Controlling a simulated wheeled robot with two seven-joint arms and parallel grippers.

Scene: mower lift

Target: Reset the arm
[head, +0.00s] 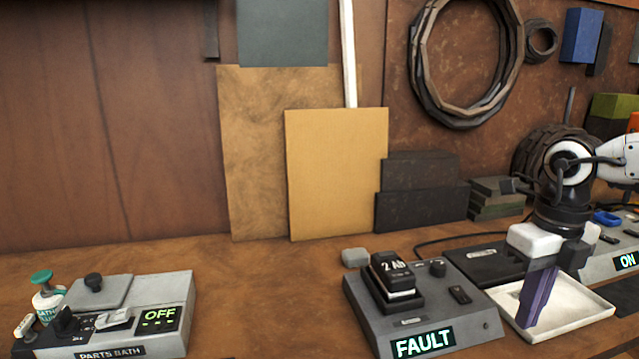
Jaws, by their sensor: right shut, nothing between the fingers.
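My right arm comes in from the right edge, and my right gripper (531,308) points down over the white tray (591,313). Its long purple fingers are shut together with nothing seen between them. Their tips are low, over the tray; I cannot tell whether they touch its floor. My left gripper is not in view.
Left of the gripper stands a grey unit (455,318) reading FAULT, with a black "2 Ah" battery (391,275) on it. A parts bath (172,292) reading OFF stands far left, beside a green-capped bottle (47,303). The bench between them is clear.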

